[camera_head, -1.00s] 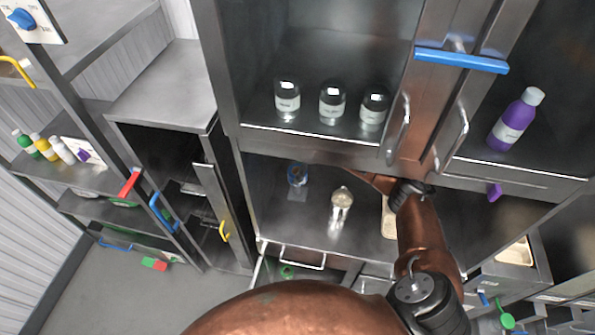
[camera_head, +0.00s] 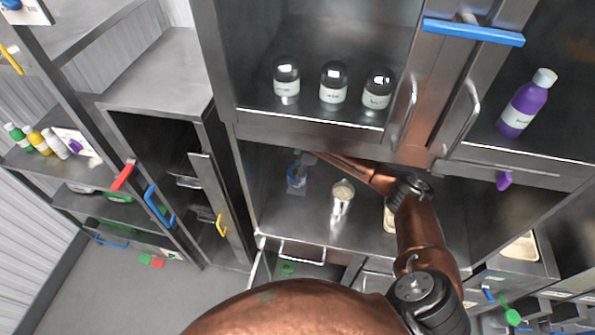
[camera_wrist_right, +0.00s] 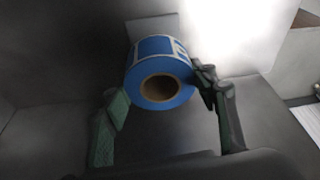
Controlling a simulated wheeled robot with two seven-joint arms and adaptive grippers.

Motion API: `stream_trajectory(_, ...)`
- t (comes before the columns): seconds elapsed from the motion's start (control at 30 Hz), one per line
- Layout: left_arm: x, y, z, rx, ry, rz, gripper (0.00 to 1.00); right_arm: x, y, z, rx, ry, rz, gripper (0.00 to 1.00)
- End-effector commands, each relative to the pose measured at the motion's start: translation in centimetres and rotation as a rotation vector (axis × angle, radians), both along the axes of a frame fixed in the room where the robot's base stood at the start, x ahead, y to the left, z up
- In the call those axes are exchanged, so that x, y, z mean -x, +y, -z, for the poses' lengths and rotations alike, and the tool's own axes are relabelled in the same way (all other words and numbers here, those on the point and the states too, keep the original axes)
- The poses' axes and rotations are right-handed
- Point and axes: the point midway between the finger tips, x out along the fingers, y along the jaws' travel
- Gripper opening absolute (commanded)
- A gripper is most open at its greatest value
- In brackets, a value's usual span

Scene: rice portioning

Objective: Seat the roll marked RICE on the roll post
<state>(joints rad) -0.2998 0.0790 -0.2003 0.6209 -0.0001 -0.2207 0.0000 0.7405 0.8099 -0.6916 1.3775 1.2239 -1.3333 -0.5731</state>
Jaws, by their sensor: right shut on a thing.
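A blue roll (camera_wrist_right: 158,78) with a brown hollow core and white label edging shows in the right wrist view; I cannot read its marking. My right gripper (camera_wrist_right: 161,96) is shut on it, with a dark green finger at its left side and a dark finger at its right. In the head view my right arm reaches left under the upper cabinet, and its gripper is mostly hidden by the cabinet edge. A small blue round thing (camera_head: 296,171) shows there at the back of the counter; I cannot tell whether it is the held roll. I cannot make out the roll post. My left gripper is out of view.
A metal cup with pale contents (camera_head: 342,198) stands on the counter (camera_head: 300,225) near my right arm. Several labelled jars (camera_head: 333,88) stand on the cabinet shelf above. A purple bottle (camera_head: 525,105) is at the right. The counter's front left is clear.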

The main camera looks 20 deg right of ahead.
Motion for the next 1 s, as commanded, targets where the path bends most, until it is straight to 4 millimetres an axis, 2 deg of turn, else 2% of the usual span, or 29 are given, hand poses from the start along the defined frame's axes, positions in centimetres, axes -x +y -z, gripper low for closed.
stream_trajectory(0.7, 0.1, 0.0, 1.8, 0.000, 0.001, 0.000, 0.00, 0.0, 0.0, 4.2, -0.001, 0.000, 0.000, 0.26)
stream_trajectory(1.0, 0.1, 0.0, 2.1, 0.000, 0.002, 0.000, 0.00, 0.0, 0.0, 4.9, -0.001, 0.000, 0.000, 0.26)
